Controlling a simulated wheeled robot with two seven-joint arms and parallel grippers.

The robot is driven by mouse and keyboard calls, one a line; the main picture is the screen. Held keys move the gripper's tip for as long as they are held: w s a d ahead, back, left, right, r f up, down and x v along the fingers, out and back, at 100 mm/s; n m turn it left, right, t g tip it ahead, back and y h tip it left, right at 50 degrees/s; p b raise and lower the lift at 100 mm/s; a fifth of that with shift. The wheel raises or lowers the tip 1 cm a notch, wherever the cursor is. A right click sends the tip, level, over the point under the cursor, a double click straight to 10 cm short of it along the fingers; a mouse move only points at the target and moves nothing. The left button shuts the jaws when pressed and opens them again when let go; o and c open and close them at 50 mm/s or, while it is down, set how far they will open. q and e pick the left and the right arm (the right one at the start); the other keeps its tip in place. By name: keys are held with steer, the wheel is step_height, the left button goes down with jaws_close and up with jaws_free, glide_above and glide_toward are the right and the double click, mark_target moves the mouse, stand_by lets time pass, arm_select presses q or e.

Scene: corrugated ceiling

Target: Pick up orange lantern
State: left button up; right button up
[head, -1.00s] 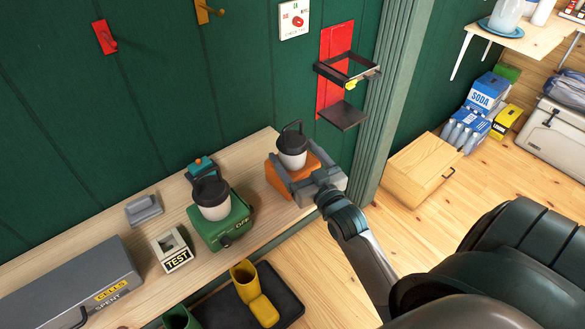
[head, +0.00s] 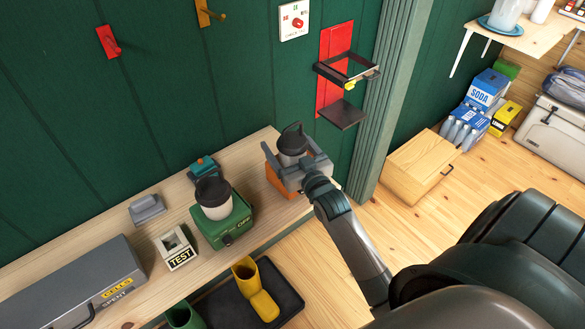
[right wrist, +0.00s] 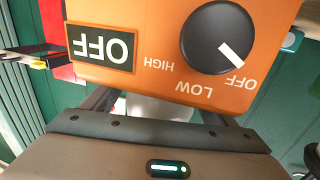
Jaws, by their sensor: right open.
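The orange lantern (head: 281,183) stands on the wooden shelf, with a dark cap, a pale globe and an orange base. My right gripper (head: 284,152) is open at globe height, its jaws spread to either side of the lantern and partly hiding it. In the right wrist view the lantern's orange base (right wrist: 160,70) fills the top, upside down, with a black knob and an OFF label. The pale globe (right wrist: 160,108) shows below it, between my gripper's dark fingers. Whether the fingers touch the globe cannot be told. My left gripper is not in view.
A green lantern (head: 222,228) stands left of it on the shelf (head: 110,235). A TEST block (head: 177,250) and a grey SPENT cells box (head: 75,285) are farther left. A red wall bracket (head: 335,65) with a black holder is behind right. Boots sit on a tray below.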

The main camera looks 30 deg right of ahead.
stand_by(0.3)
steer(key=c, duration=1.8)
steer(key=shift+r, duration=0.1)
jaws_close()
steer(key=shift+r, duration=0.15)
steer(key=shift+r+b, duration=0.4)
steer(key=shift+r, duration=0.45)
step_height(320, 180, up, 2)
steer(key=shift+d+r+b, duration=0.1)
steer(key=shift+r+b, duration=0.05)
steer(key=shift+b, duration=0.2)
steer(key=s+d+r+b, duration=0.2)
steer(key=d+r, duration=0.4)
steer(key=d, duration=0.5)
steer(key=shift+s+r+b, duration=0.35)
steer(key=shift+b, duration=0.25)
steer(key=shift+d, duration=0.1)
